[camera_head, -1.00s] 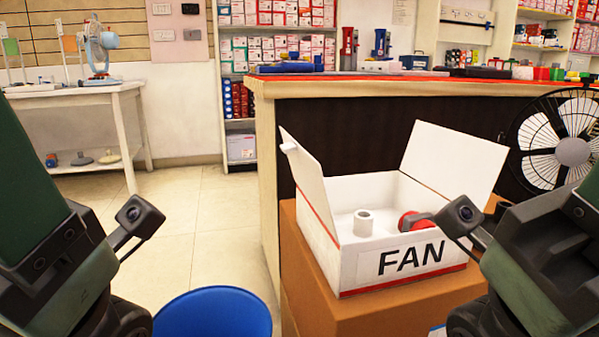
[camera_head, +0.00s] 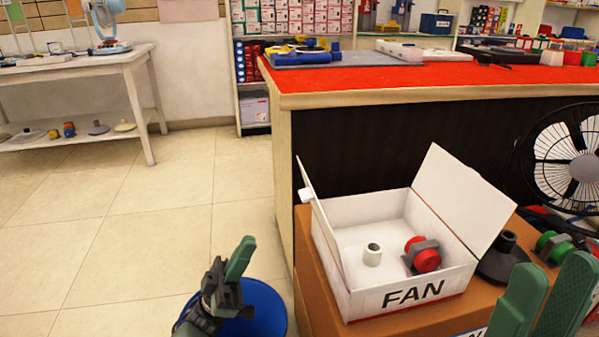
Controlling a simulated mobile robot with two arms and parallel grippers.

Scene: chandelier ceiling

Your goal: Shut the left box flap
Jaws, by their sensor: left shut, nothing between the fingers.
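The white FAN box (camera_head: 400,298) stands open-topped on a brown carton. Its left flap (camera_head: 320,222) stands up from the box's left side, seen nearly edge-on, with a small white tab at its upper end. My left gripper (camera_head: 240,258) is shut and empty, low and left of the box, apart from the flap. My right gripper (camera_head: 553,268) shows two green fingers with a gap between them, at the lower right, in front of and right of the box. Its base is out of frame.
The right flap (camera_head: 462,205) leans outward. A white cylinder (camera_head: 372,254) and a red motor (camera_head: 424,256) lie inside the box. The brown carton (camera_head: 312,262) also carries a dark cone and a green motor (camera_head: 556,246). A blue stool (camera_head: 262,308) is behind my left gripper. The floor at left is clear.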

